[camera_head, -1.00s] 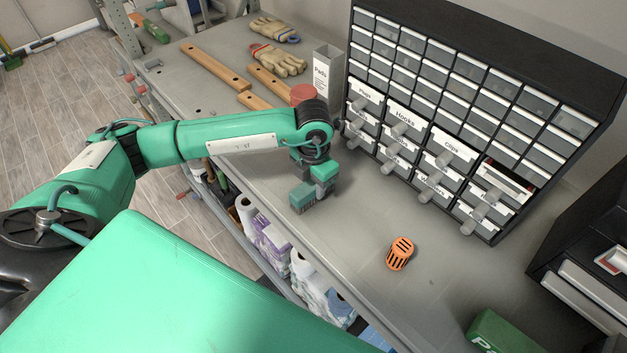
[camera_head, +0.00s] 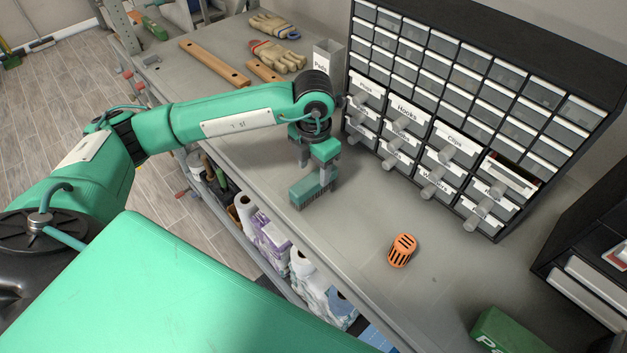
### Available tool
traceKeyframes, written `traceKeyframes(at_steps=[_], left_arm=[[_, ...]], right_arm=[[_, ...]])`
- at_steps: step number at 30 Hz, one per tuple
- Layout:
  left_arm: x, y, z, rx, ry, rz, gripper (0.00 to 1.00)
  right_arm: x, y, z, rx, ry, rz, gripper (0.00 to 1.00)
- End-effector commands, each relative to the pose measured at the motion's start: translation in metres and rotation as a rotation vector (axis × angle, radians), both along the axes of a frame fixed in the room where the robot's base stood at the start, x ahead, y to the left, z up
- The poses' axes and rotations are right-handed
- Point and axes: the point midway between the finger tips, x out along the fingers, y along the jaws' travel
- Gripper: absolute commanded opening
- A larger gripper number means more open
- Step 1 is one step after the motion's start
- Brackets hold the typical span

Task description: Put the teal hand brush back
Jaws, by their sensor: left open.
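The teal hand brush (camera_head: 308,188) lies on the grey bench top near its front edge, left of the drawer cabinet. Its grey bristle side faces the front. My left gripper (camera_head: 316,167) is open just above the brush, fingers pointing down. One finger is near the brush's far right end; whether it touches cannot be told. My right gripper is not in view.
The black drawer cabinet (camera_head: 480,100) rises behind, some drawers pulled out. Gloves (camera_head: 277,56) and wooden bars (camera_head: 215,63) lie at back left.

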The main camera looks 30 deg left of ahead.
Motion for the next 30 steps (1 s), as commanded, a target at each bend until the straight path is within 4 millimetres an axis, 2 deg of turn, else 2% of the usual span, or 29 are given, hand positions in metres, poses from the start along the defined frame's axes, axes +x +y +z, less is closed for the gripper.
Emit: traceKeyframes(at_steps=[1,3,9,12,18,30], left_arm=[[0.001,0.0,0.008,0.0,-0.007,0.0,0.54],[0.001,0.0,0.023,-0.001,-0.006,-0.002,0.54],[0.001,0.0,0.058,0.0,-0.004,0.0,0.54],[0.001,0.0,0.068,-0.001,-0.003,0.0,0.54],[0.0,0.0,0.076,0.0,0.001,0.0,0.54],[0.0,0.0,0.076,0.0,0.001,0.0,0.54]], right_arm=[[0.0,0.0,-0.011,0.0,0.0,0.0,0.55],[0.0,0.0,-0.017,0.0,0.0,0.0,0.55],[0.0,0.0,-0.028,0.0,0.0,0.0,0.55],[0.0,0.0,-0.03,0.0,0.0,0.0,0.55],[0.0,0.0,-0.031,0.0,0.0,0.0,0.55],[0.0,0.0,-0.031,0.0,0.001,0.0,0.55]])
